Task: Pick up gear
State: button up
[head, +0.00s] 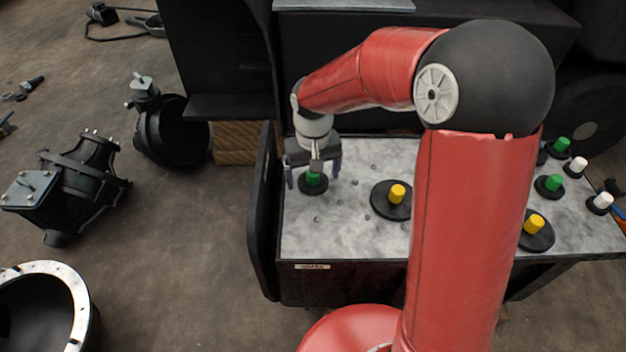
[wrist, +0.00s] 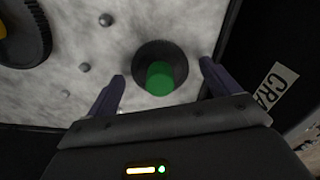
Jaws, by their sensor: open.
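A small dark gear with a green knob (head: 313,179) stands on the left end of the grey speckled tabletop. In the wrist view the same green-knobbed gear (wrist: 160,77) lies between and just beyond the two purple fingertips. My gripper (head: 313,175) is open above it, one finger on each side, touching nothing that I can see. In the wrist view my gripper (wrist: 162,75) shows its fingers spread. Larger gears with yellow knobs, one at the middle (head: 391,200) and one at the right (head: 537,230), stand on the same top. My arm hides part of the top.
The grey tabletop (head: 345,235) has several small pegs and a raised black side panel (head: 262,210) at its left edge. More small gears with green (head: 549,186) and white (head: 577,167) knobs stand at the right. Black machine parts (head: 75,185) lie on the floor at left.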

jog(key=c, duration=1)
jog(key=shift+r, duration=0.1)
